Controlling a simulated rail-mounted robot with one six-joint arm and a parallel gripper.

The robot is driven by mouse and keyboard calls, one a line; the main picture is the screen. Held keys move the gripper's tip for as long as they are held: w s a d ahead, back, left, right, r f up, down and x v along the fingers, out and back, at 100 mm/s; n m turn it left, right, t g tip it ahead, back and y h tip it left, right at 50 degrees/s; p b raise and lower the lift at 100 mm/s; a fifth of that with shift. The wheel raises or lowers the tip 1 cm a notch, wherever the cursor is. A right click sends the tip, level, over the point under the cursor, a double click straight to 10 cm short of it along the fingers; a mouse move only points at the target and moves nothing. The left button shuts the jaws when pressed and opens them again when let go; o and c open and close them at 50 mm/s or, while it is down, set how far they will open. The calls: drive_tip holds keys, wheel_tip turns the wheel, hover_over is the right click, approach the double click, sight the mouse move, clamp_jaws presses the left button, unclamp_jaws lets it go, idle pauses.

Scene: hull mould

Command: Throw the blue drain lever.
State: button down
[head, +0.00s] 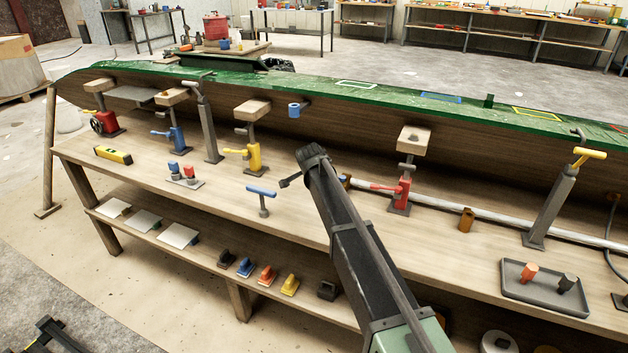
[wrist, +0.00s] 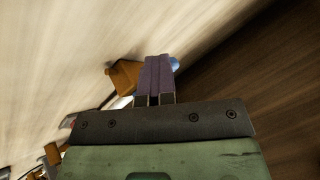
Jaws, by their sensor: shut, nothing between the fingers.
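A small blue part (head: 345,178), probably the drain lever, shows beside my arm at the left end of the pale pipe in the head view. My arm hides most of it. In the wrist view a blue rounded end (wrist: 175,65) shows just right of my fingertips, with an orange-brown block (wrist: 125,76) to their left. My gripper (wrist: 159,60) is shut and empty, its fingers overlapping both in the picture. I cannot tell whether they touch. In the head view my fingers are not clearly seen.
A red clamp (head: 402,190) stands right of my arm, and the pale pipe (head: 470,213) runs along the bench (head: 330,215). A blue T-handle (head: 262,192) stands to the left. The green-edged hull (head: 360,125) overhangs behind. A grey tray (head: 515,290) lies at right.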

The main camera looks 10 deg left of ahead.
drive_tip(key=shift+w+r, duration=0.1)
drive_tip(key=shift+w, duration=0.15)
idle(0.3)
drive_tip(key=shift+d, duration=0.65)
drive_tip(key=shift+r+p, duration=0.3)
drive_tip(key=shift+p, duration=0.05)
drive_tip(key=s+a+r+p, duration=0.4)
drive_tip(key=s+r+p, duration=0.1)
drive_tip(key=r+p, duration=0.2)
drive_tip(key=shift+a+r, duration=0.15)
drive_tip(key=shift+a, duration=0.05)
